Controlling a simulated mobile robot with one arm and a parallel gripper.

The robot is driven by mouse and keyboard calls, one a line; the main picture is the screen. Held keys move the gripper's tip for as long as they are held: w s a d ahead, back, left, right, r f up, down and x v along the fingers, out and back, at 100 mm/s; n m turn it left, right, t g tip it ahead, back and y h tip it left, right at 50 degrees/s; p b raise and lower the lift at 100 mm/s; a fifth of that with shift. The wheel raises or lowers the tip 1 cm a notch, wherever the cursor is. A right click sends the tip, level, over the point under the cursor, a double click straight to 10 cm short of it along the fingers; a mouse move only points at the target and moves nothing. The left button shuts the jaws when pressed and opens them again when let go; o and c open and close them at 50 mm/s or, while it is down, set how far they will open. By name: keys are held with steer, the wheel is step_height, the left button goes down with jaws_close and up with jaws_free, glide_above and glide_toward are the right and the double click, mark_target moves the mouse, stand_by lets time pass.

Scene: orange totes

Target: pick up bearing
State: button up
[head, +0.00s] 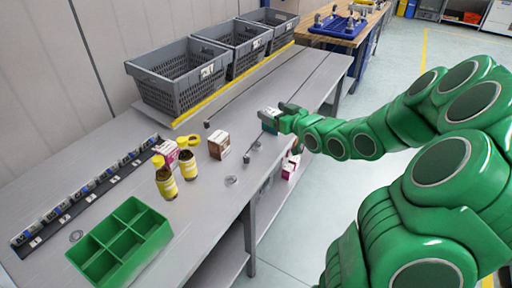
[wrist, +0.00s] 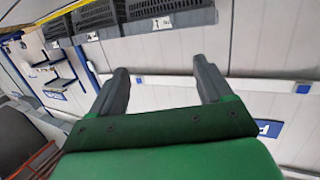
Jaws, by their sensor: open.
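My gripper (head: 281,110) is over the right edge of the grey workbench in the head view. In the wrist view its two dark fingers (wrist: 160,68) are spread apart with nothing between them. No bearing can be made out for certain. A small flat grey ring (head: 231,181) lies on the bench near its right edge, and a similar ring (head: 76,236) is near the green tray; I cannot tell whether either is a bearing or a bench fitting. Both are well apart from my gripper. A small teal and white box (head: 268,122) shows just beside my gripper.
The bench (head: 200,225) holds a green divided tray (head: 152,245), yellow-labelled bottles (head: 166,184), a brown box (head: 219,146), and a row of small parts (head: 88,188). Grey crates (head: 170,97) line the back. Boxes sit on the lower shelf (head: 290,168). Open floor lies right.

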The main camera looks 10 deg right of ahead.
glide_toward(259, 147)
steer(key=shift+w+a+f, duration=0.3)
steer(key=shift+w+a, duration=0.2)
steer(key=shift+w, duration=0.2)
steer(key=shift+x, duration=3.85)
steer(key=shift+w+d+r, duration=0.1)
steer(key=shift+d+r, duration=0.05)
steer(key=shift+r, duration=0.05)
steer(key=c, duration=1.2)
steer(key=shift+r, duration=0.1)
